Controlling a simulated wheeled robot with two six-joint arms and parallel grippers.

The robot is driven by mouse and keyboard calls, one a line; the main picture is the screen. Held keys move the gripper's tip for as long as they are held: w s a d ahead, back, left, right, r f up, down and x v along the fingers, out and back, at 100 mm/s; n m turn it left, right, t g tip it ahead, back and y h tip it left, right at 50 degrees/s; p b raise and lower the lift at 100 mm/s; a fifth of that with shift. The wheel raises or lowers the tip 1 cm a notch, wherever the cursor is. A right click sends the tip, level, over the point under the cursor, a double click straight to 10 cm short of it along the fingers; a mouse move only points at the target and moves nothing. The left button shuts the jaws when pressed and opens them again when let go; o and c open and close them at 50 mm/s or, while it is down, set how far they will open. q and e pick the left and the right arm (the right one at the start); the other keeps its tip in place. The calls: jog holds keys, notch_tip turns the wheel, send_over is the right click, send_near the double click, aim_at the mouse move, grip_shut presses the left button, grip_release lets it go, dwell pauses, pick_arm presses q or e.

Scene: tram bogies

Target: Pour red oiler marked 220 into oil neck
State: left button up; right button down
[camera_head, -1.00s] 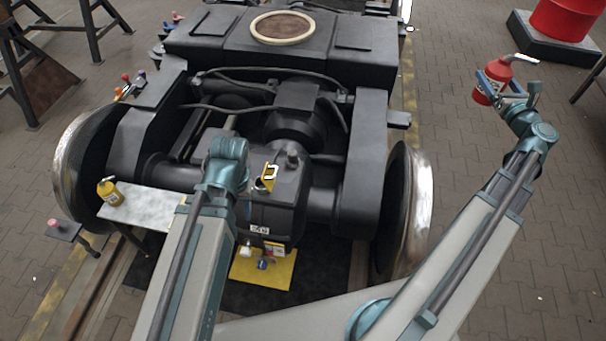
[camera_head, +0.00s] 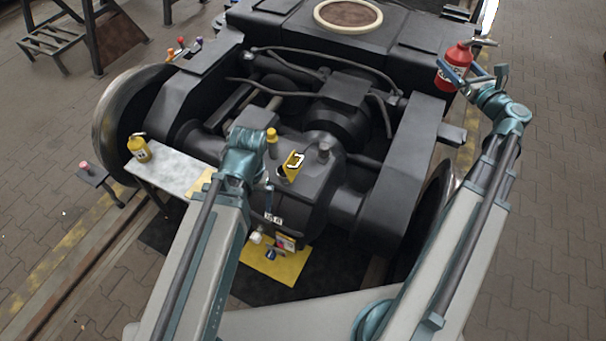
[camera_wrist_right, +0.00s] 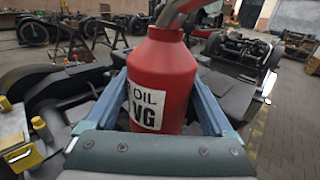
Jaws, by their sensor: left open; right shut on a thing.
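My right gripper (camera_head: 462,80) is shut on a red oiler (camera_head: 452,68), held roughly upright, its spout pointing right in the head view. In the right wrist view, the red oiler (camera_wrist_right: 163,82) fills the middle between the two blue fingers (camera_wrist_right: 165,100). Its white label reads "OIL" and "VG"; the number is hidden. A yellow bracket (camera_head: 292,163) stands by a dark opening on the black gearbox, apparently the oil neck (camera_head: 284,174). The oiler is well to the right of it. My left gripper (camera_head: 247,140) is over the gearbox's left side, its fingers mostly hidden.
A yellow oiler (camera_head: 139,148) stands on a pale shelf (camera_head: 178,170) at left. A black stub (camera_head: 323,150) rises beside the bracket, and a yellow cylinder (camera_head: 272,138) shows behind my left wrist. Wheels and black frame beams flank the gearbox. A yellow plate (camera_head: 285,268) lies below.

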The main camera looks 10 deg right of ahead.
jog(key=w+a+f+n+g+y+b, duration=0.25)
jog(key=a+f+y+b, duration=0.2)
jog(key=a, duration=0.65)
jog(key=w+a+f+n+g+y+b, duration=0.25)
jog(key=a+f+b, duration=0.3)
jog(key=a, duration=0.65)
jog(key=w+a+f+n+g+y+b, duration=0.15)
jog(key=a+f+n+y+b, duration=0.3)
jog(key=a, duration=0.65)
jog(key=s+a+f+n+g+y+b, duration=0.1)
jog(key=s+a+f+n+g+b, duration=0.1)
jog(key=a, duration=0.7)
jog(key=s+a+f+n+g+y+b, duration=0.1)
jog(key=s+a+f+g+b, duration=0.3)
jog(key=a, duration=0.6)
jog(key=s+a+f+n+g+y+b, duration=0.2)
jog(key=s+a+f+n+g+b, duration=0.1)
jog(key=a+f+b, duration=0.4)
jog(key=s+a+f+g, duration=0.1)
jog(key=a, duration=0.1)
jog(key=shift+a+f+g, duration=0.2)
jog(key=shift+a+g, duration=0.1)
jog(key=shift+g, duration=0.05)
jog(key=shift+w+n, duration=0.1)
jog(key=shift+n, duration=0.15)
